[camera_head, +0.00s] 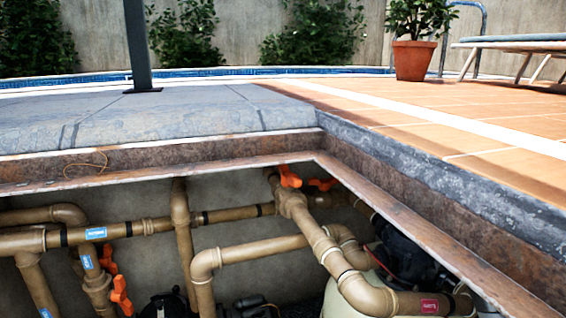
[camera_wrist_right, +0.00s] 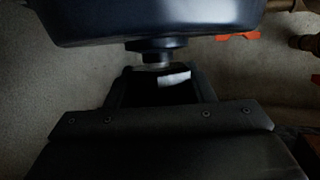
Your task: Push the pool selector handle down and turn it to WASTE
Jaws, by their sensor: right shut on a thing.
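In the right wrist view my right gripper (camera_wrist_right: 162,76) has its two dark fingers closed around a dark piece with a small white patch (camera_wrist_right: 174,78), which looks like part of the selector handle. A large dark, rounded body (camera_wrist_right: 160,22) with a short stub below it fills the top of that view. In the head view a black valve-like unit (camera_head: 405,258) sits in shadow at the right of the pit, partly hidden by the pit's edge and a pipe. The WASTE mark cannot be read. Neither gripper shows in the head view.
Tan pipes (camera_head: 245,252) with orange valve handles (camera_head: 290,176) and blue labels run through the pit. A rusty metal rim (camera_head: 420,235) borders the opening. Orange tiles (camera_head: 440,110) and grey stone (camera_head: 190,115) surround it. A dark post (camera_head: 138,45) stands at the far edge.

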